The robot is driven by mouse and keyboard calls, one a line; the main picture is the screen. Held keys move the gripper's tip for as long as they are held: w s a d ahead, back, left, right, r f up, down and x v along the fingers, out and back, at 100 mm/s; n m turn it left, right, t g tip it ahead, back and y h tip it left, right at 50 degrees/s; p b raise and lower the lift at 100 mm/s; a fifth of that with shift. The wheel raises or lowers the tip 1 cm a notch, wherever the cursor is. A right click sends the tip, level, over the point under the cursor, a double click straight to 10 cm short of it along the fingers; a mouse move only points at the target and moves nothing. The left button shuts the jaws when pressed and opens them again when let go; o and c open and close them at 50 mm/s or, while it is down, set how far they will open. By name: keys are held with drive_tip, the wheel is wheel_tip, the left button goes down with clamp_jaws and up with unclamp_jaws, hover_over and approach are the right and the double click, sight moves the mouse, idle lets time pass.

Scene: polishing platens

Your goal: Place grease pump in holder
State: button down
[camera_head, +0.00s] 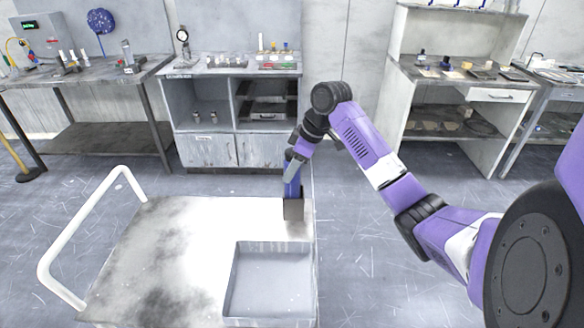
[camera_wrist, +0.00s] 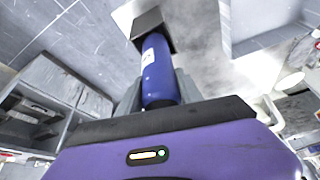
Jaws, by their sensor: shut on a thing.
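The grease pump is a blue cylinder with a white label, seen in the wrist view (camera_wrist: 158,72) and as a narrow blue strip in the head view (camera_head: 293,188). My gripper (camera_head: 291,172) is shut on the pump, with grey fingers on both sides of it in the wrist view (camera_wrist: 157,92). The holder is a small dark square box (camera_head: 293,210) at the cart's far right corner; it also shows in the wrist view (camera_wrist: 147,20). The pump stands roughly upright, its lower end at the holder's mouth. How deep it sits inside is hidden.
The white, stained cart top (camera_head: 190,240) has a recessed tray (camera_head: 270,285) at its near right and a white handle (camera_head: 75,225) at left. Benches with small items and a grey cabinet (camera_head: 205,150) stand behind. The cart top left of the holder is clear.

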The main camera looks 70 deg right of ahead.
drive_tip(key=shift+f, duration=0.25)
drive_tip(key=c, duration=0.8)
unclamp_jaws()
drive_tip(key=shift+o, duration=0.2)
drive_tip(key=shift+r, duration=0.1)
drive_tip(key=v, duration=1.3)
drive_tip(key=shift+w, duration=0.15)
